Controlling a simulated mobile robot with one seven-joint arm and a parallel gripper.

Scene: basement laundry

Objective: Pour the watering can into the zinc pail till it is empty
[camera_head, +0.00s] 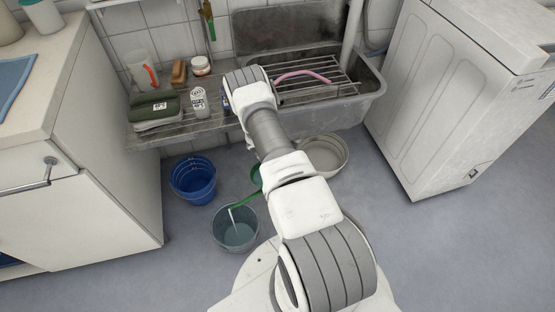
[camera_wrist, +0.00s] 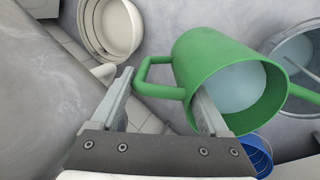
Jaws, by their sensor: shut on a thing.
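The green watering can (camera_wrist: 205,62) shows in the wrist view with pale water inside its open top. My gripper (camera_wrist: 160,97) is shut on the can's handle, with the handle loop between the two fingers. In the head view my arm hides most of the can; its green spout (camera_head: 246,200) reaches over the zinc pail (camera_head: 216,238). A thin pale stream runs from the spout's end down into the pail, and bluish water lies inside. The pail also shows in the wrist view (camera_wrist: 284,66), to the right of the can.
A blue bucket (camera_head: 193,186) stands on the floor behind and left of the pail. A cream basin (camera_head: 337,164) is right of my arm. Behind are a stone sink (camera_head: 352,108) and a ledge with bottles. A white washer (camera_head: 438,95) stands right, a cabinet (camera_head: 112,135) left.

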